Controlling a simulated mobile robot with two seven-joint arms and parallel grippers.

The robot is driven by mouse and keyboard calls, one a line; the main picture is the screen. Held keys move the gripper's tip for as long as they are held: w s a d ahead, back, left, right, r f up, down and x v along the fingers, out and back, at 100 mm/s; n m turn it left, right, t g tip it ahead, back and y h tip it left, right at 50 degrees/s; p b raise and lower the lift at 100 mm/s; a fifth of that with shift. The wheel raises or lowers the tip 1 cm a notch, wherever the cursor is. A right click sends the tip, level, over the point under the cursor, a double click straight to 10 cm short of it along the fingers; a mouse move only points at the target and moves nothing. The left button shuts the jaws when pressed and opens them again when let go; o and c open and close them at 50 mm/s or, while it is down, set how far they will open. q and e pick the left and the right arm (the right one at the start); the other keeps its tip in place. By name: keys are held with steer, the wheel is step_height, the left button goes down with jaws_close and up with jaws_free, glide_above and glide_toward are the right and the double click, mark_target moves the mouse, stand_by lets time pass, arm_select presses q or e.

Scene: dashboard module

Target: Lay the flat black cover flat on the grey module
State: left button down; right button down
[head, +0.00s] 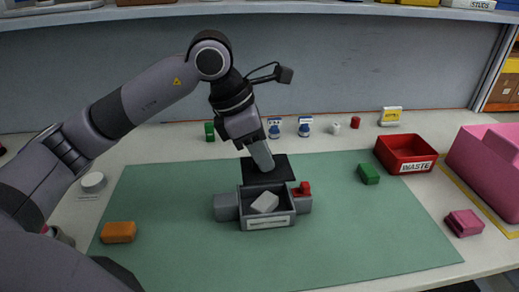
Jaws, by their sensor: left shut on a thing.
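The grey module (266,223) stands on the green mat with its top open. A whitish block (265,202) shows inside it. My left gripper (263,167) comes down from above and behind the module and is shut on the flat black cover (283,172). The cover shows at the module's rear edge; part of it is hidden by the gripper. I cannot tell whether the cover touches the module. My right gripper is not in view.
A small red piece (302,188) sits at the module's right side. An orange block (118,232) and a green block (368,174) lie on the green mat (350,240). A red waste bin (403,151) and a pink bin (490,160) stand at the right. The mat's front is clear.

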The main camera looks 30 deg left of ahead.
mark_target(257, 168)
arm_select(q)
steer(key=shift+a+f, duration=0.1)
steer(key=shift+f, duration=0.05)
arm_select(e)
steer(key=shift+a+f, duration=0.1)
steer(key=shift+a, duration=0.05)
